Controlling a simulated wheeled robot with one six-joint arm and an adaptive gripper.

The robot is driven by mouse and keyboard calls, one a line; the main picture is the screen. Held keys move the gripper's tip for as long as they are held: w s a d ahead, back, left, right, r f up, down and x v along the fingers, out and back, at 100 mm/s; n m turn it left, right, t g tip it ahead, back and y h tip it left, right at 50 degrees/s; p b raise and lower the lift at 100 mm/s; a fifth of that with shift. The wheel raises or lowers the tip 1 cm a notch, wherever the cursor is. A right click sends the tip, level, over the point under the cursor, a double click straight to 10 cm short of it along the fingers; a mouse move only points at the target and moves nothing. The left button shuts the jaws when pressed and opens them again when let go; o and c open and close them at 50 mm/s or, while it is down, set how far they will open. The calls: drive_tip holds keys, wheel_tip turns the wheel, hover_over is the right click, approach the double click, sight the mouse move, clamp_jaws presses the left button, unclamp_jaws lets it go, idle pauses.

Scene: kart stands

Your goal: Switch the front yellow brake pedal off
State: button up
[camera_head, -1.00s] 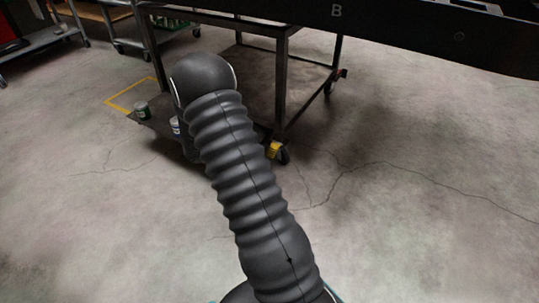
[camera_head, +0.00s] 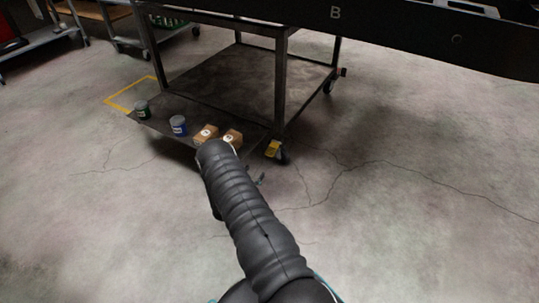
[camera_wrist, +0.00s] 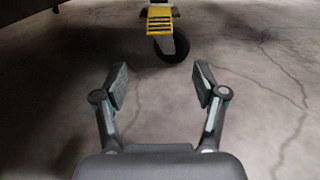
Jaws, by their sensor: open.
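The yellow brake pedal (camera_head: 272,149) sits on the caster at the near corner of the dark metal cart (camera_head: 205,105). In the wrist view the pedal (camera_wrist: 159,24) is at the top centre, above a black wheel (camera_wrist: 171,47). My gripper (camera_wrist: 160,80) is open and empty, its two fingers spread apart over the concrete floor. The pedal lies beyond the fingertips, roughly in line with the gap between them, and nothing touches it. In the head view my arm reaches toward the cart's near edge and a small part of the gripper shows beside the pedal, mostly hidden by the arm.
On the cart's lower shelf stand a green can (camera_head: 142,109), a blue can (camera_head: 178,126) and two brown boxes (camera_head: 206,134). A black beam marked B (camera_head: 400,25) crosses the top right. The floor (camera_head: 420,210) at right is clear.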

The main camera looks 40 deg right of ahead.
sight(269, 154)
drive_tip(key=b+x, duration=0.1)
drive_tip(key=x, duration=1.2)
drive_tip(key=shift+w+d, duration=0.2)
drive_tip(key=shift+d, duration=0.1)
